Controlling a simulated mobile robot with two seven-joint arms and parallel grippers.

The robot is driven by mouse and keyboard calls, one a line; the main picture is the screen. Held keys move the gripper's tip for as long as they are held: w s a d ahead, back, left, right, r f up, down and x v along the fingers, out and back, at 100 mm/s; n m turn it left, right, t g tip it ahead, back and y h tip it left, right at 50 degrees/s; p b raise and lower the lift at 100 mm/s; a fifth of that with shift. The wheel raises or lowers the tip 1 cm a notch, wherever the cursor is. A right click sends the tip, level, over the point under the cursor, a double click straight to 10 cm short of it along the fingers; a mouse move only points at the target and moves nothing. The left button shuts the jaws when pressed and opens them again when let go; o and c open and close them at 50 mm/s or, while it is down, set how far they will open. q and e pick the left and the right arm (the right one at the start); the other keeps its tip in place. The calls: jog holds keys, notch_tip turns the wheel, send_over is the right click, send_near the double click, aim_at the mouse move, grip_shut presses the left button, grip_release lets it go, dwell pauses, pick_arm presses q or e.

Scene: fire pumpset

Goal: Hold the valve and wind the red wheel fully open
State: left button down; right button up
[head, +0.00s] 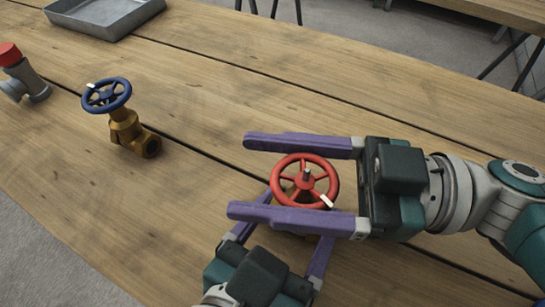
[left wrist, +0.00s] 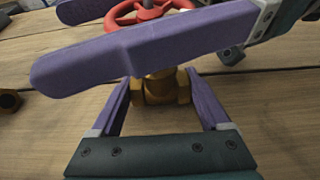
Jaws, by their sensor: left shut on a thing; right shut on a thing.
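The red wheel (head: 320,163) sits on top of a brass valve at the centre right, with a white mark on its lower right rim. My right gripper (head: 241,176) comes in from the right and is shut on the red wheel, one long purple finger along each side. My left gripper (head: 286,222) comes from the bottom, lower down, and is shut on the brass valve body. In the left wrist view the valve body (left wrist: 160,88) stands between the left fingers. A right finger crosses above it and hides part of the wheel (left wrist: 130,8). In the head view the body is mostly hidden.
A second brass valve with a blue wheel (head: 107,96) stands on the wooden table (head: 200,100) to the left. A grey fitting with a red cap (head: 22,73) is at the far left. A grey tray (head: 105,17) lies at the back left. The table behind my right gripper is clear.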

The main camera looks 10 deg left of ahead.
jog(key=shift+s+n+g, duration=0.25)
jog(key=shift+n+g, duration=0.65)
jog(key=shift+g, duration=0.5)
jog(key=shift+s, duration=0.1)
jog(key=o, duration=1.3)
jog(key=shift+r, duration=0.15)
jog(key=shift+r, duration=4.85)
